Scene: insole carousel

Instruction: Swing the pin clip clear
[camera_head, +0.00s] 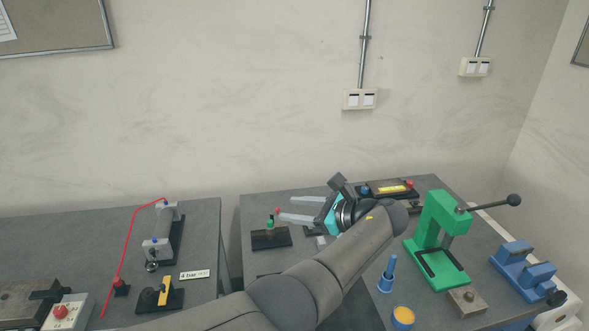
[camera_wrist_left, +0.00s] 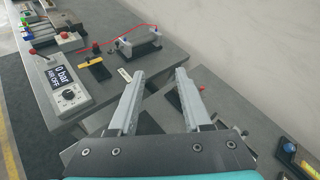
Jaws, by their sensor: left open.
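I cannot make out for certain which piece is the pin clip. A small fixture with a green part and a red tip (camera_head: 270,224) stands on a dark base at the left of the right-hand table. My left gripper (camera_head: 286,207) is open and empty, its fingers pointing left, close to this fixture in the picture. I cannot tell whether they touch. In the left wrist view the two spread fingers (camera_wrist_left: 160,73) have nothing between them. A red tip (camera_wrist_left: 201,87) shows just right of the right finger. My left forearm hides part of the right-hand table. My right gripper is not in view.
A green lever press (camera_head: 437,240), a blue fixture (camera_head: 522,265) and a blue pin-like piece (camera_head: 388,274) stand on the right. A cylinder unit (camera_head: 162,235) with a red hose and a yellow-handled valve (camera_head: 164,292) are on the left table. A gap separates the tables.

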